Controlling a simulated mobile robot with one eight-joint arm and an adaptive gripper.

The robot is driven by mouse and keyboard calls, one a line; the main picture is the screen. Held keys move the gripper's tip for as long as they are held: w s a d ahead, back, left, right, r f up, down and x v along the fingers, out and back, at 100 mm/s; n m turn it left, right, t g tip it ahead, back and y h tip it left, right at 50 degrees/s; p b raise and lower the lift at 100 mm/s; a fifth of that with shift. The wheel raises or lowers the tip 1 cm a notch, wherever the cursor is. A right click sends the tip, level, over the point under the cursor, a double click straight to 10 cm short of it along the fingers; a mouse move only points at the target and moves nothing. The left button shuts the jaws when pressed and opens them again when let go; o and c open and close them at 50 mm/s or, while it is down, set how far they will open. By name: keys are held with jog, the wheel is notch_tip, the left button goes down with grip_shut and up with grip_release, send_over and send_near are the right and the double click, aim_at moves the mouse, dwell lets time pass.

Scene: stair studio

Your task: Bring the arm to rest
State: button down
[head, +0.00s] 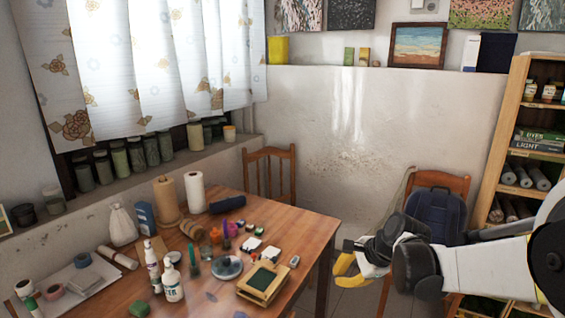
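My arm reaches in from the right edge in the head view, with white links and dark joints. My gripper (352,246) is at its left end, in the air just right of the wooden table (316,232). Its fingers are small, dark and partly hidden by the wrist, so I cannot tell whether they are open or shut. A yellow curved shape (346,264) shows just below the gripper. I cannot tell whether it is held, or lies behind.
The table carries bottles, paper rolls, a wooden frame (284,293) and small paint items. A wooden chair (269,176) stands behind it. Another chair with a dark blue backpack (434,209) stands behind my arm. A wooden shelf (508,120) is at the right.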

jog(key=s+d+r+n+t+h, duration=0.1)
jog(key=s+r+n+h, duration=0.1)
jog(key=s+n, duration=0.5)
jog(key=s+d+r+n+t+h, duration=0.1)
jog(key=s+r+n, duration=0.4)
jog(key=s, duration=1.3)
jog(key=d+n+h, duration=0.1)
jog(key=n, duration=0.2)
jog(key=shift+d+h, duration=0.2)
jog(key=shift+h, duration=0.1)
jog(key=shift+r, duration=0.1)
